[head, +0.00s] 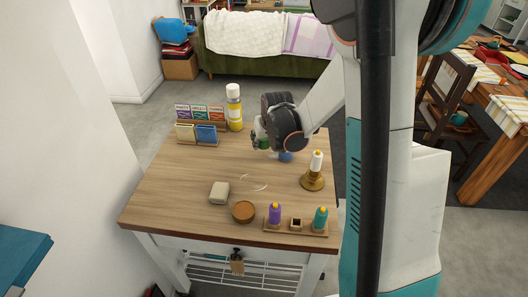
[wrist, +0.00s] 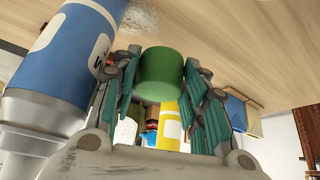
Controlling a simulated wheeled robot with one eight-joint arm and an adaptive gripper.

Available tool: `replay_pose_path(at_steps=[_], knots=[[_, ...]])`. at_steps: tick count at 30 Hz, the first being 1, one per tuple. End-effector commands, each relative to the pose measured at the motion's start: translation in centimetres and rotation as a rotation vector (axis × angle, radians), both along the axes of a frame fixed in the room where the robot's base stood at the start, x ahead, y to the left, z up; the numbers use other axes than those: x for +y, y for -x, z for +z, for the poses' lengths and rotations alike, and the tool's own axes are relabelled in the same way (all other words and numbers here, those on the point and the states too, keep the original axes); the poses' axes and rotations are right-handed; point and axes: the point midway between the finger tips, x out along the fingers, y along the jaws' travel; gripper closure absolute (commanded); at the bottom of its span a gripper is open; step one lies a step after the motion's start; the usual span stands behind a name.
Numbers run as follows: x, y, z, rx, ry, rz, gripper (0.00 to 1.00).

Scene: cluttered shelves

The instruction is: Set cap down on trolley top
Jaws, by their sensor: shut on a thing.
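The cap is a green cylinder (wrist: 160,75), held between my gripper's fingers in the wrist view. In the head view it shows as a small green patch (head: 263,144) below my dark wrist. My gripper (head: 262,146) is shut on the cap over the back middle of the trolley top. The trolley top (head: 165,185) is a light wooden board. I cannot tell whether the cap touches the wood. A blue bottle with a white label (wrist: 65,50) is close beside my fingers in the wrist view; its blue part (head: 285,156) shows right of my gripper in the head view.
A yellow spray bottle (head: 235,110) and a card rack (head: 200,138) stand at the back left. A brass holder (head: 312,181) is at the right. A beige block (head: 219,192), brown round dish (head: 243,212) and bottle rack (head: 296,231) lie in front. The left middle is clear.

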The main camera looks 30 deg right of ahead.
Motion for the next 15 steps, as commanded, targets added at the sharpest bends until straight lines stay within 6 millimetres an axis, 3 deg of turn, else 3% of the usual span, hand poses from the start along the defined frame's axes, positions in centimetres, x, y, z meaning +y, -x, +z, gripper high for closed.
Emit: replay_pose_path(at_steps=[9,15], knots=[[0.0,-0.1,-3.9,0.000,0.000,0.000,0.85],[0.0,0.0,-4.2,0.000,0.000,0.000,0.85]])
